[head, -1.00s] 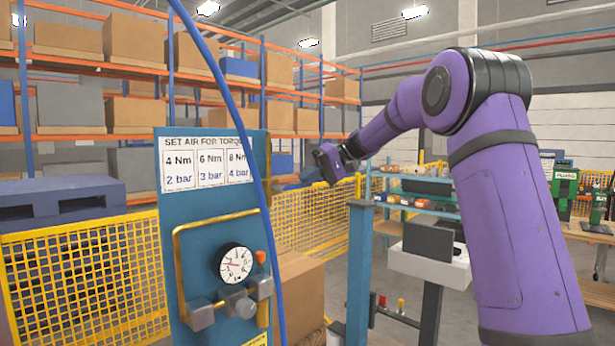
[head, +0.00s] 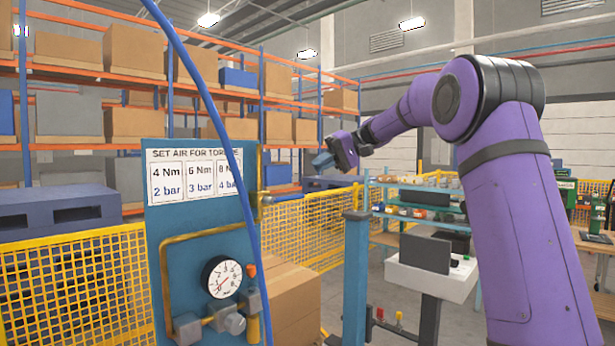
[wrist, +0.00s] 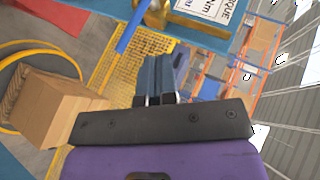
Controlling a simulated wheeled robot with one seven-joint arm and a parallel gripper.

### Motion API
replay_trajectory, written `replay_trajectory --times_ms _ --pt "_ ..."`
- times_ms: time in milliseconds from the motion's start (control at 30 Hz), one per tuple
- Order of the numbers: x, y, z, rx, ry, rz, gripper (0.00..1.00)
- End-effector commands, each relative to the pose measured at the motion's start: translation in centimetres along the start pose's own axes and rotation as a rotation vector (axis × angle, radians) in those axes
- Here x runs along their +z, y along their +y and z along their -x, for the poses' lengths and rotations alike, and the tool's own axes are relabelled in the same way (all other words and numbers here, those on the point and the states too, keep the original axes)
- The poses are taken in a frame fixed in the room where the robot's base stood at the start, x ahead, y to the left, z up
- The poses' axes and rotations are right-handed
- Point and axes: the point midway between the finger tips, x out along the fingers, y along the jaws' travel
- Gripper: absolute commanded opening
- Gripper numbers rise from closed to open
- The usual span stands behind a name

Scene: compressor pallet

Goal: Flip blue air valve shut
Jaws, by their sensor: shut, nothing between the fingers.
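The blue air valve is a blue lever (head: 285,200) on a brass body (head: 265,199) at the right edge of the blue panel (head: 160,225). In the head view the lever points right, roughly level, across the upright brass pipe. In the wrist view the lever (wrist: 130,32) juts from the brass body (wrist: 157,14) near the top. My gripper (head: 322,160) is above and to the right of the lever in the head view. In the wrist view its blue fingers (wrist: 163,66) are shut and empty, apart from the lever.
A pressure gauge (head: 221,277) and brass piping sit low on the panel. A blue hose (head: 215,110) hangs in front of it. Cardboard boxes (head: 290,300), yellow mesh fence (head: 75,290) and a blue post (head: 356,270) stand around. Open air surrounds my gripper.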

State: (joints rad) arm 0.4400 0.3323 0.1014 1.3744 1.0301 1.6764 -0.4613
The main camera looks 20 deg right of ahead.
Motion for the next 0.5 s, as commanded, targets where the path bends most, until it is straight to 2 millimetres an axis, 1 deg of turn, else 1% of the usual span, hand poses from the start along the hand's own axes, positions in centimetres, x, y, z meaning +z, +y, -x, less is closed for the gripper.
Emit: replay_trajectory --times_ms 33,200,333,500 --pt "-0.1 0.2 1.1 0.001 0.003 -0.001 0.00" --pt "-0.1 0.4 3.3 0.000 0.001 0.000 0.00" --pt "0.0 0.4 4.2 0.000 0.001 0.000 0.00" --pt "0.0 0.4 4.5 0.000 0.000 0.000 0.00"
